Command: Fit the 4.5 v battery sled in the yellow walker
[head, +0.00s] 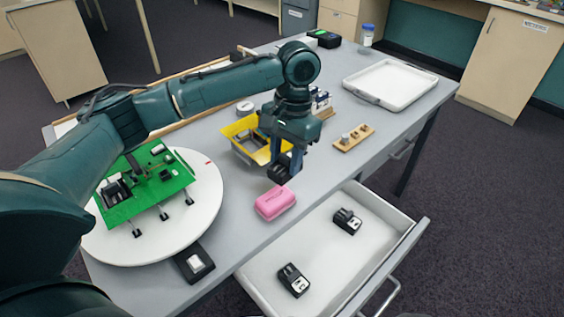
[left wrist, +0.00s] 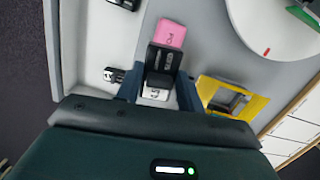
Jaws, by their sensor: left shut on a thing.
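My left gripper (head: 284,168) is shut on a black battery sled (head: 279,175) above the table, near the pink case. In the left wrist view the sled (left wrist: 163,62) sits between the fingers, with a white label that seems to read 4.5. A green board-like walker (head: 145,185) with thin legs stands on a white round turntable (head: 208,190); it has a black bay at its left. A yellow open box-like thing (head: 245,128) lies behind my gripper, partly hidden; I cannot tell whether it is a walker. My right gripper is not in view.
An open white drawer (head: 325,250) holds two more black sleds (head: 347,221) (head: 294,280). A pink case (head: 275,203) lies near the table's front edge. A black device (head: 194,262) lies by the turntable. A wooden peg block (head: 353,138) and white tray (head: 390,85) are at right.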

